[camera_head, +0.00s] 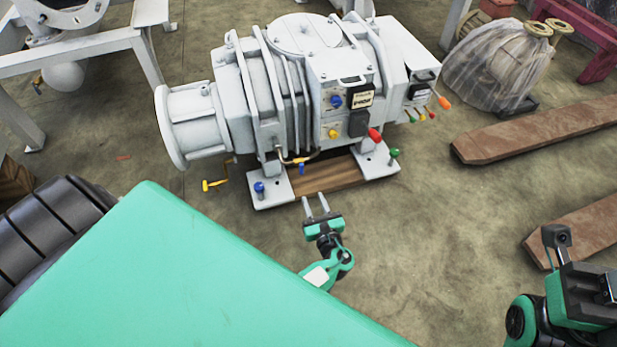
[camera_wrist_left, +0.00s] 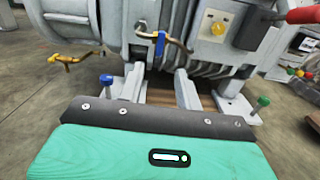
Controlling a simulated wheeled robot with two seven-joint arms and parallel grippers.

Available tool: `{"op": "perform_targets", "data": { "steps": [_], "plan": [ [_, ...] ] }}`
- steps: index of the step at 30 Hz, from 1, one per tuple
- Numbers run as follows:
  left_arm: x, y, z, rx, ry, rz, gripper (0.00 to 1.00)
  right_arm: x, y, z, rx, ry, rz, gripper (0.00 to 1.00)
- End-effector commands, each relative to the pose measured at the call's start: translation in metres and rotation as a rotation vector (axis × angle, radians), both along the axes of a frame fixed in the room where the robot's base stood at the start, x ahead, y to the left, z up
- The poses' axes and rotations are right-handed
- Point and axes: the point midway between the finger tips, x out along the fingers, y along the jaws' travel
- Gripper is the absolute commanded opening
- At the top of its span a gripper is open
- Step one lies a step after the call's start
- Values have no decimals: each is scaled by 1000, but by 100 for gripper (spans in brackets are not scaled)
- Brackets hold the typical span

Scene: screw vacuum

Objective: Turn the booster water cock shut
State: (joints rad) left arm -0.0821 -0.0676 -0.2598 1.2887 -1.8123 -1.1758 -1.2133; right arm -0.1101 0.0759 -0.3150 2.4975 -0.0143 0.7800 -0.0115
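A small cock with a blue lever (camera_head: 302,168) sits on a brass pipe low on the front of the grey vacuum machine (camera_head: 270,85). In the left wrist view the blue lever (camera_wrist_left: 160,44) hangs down from the brass pipe. A second cock with a yellow handle (camera_head: 213,184) stands out to the left; it also shows in the left wrist view (camera_wrist_left: 65,60). I cannot tell by label which is the booster water cock. My left gripper (camera_head: 316,203) is open and empty, its fingers pointing toward the blue lever, apart from it. My right arm shows at lower right; its fingertips are not visible.
Blue (camera_head: 259,187) and green (camera_head: 393,154) knobs stand on the machine's feet. A red-handled lever (camera_head: 375,135) juts from its front. A wooden board (camera_head: 330,177) lies under it. Brown beams (camera_head: 540,128) lie at right. The floor between is clear.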

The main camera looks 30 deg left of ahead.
Motion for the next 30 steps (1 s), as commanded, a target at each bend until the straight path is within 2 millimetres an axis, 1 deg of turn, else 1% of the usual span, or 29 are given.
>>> {"op": "perform_targets", "data": {
  "steps": [1,3,6,10,26,29,30],
  "plan": [
    [-6,-7,2,-1,1,-2,35,0,0,2,-1,7,-2,36],
    [-12,-14,1,0,1,-1,35,1,0,1,-1,12,-2,36],
    [-18,-21,1,0,1,-1,35,2,0,-1,-1,20,-1,36],
    [-21,-25,0,1,-1,0,35,2,0,-2,-1,23,-1,36],
    [-20,-25,0,-6,-2,-2,35,2,0,-1,-1,22,0,36],
    [-14,-26,2,-69,-20,-26,35,2,0,0,-2,24,1,36],
    [-9,-27,3,-123,-37,-46,35,2,1,0,-3,25,1,36]
  ]
}}
